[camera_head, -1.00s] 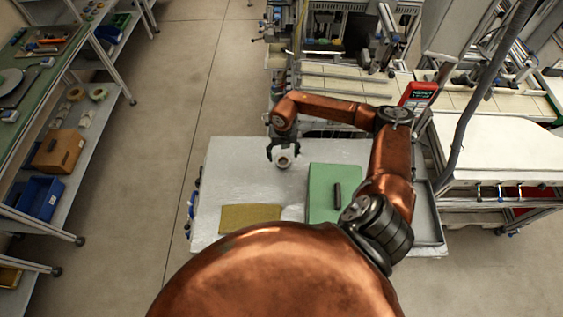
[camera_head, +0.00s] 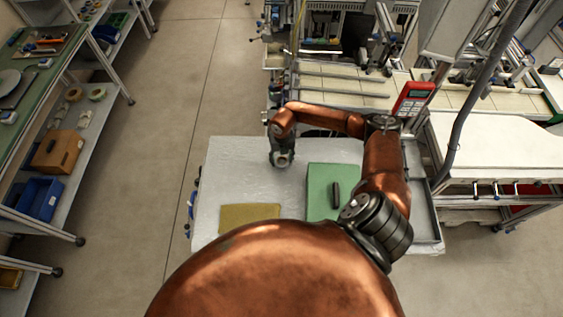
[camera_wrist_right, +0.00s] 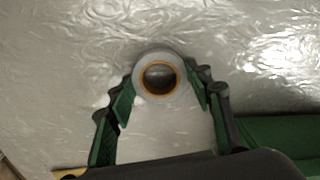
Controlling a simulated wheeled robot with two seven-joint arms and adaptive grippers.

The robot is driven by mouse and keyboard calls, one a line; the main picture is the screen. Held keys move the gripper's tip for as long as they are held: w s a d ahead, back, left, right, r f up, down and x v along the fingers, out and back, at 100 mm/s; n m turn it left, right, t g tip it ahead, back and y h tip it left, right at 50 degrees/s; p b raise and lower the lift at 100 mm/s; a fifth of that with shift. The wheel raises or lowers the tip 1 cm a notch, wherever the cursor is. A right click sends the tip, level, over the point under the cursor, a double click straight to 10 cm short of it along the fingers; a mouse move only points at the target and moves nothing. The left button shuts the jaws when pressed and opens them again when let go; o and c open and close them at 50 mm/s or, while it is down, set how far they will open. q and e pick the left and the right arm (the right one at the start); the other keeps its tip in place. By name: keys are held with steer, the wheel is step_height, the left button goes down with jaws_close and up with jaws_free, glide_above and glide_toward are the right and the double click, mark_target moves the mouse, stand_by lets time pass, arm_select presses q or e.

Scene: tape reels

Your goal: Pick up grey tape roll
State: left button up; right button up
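The grey tape roll (camera_head: 283,159) lies on the silvery covered table (camera_head: 222,176), near its far edge. In the right wrist view the roll (camera_wrist_right: 176,88) shows its round grey side and an orange-brown core. My right gripper (camera_head: 281,158) is over the roll in the head view. In the right wrist view its green-padded fingers (camera_wrist_right: 161,97) are apart, one on each side of the roll. The fingertips are close to its edges; I cannot tell whether they touch. My left gripper is not in view.
A green mat (camera_head: 319,182) with a dark cylinder (camera_head: 336,194) on it lies right of the roll. A yellowish mat (camera_head: 248,217) lies nearer. The table's left part is clear. A red handheld device (camera_head: 413,99) stands behind the arm.

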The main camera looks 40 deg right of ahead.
steer(key=c, duration=0.5)
steer(key=shift+r, duration=0.15)
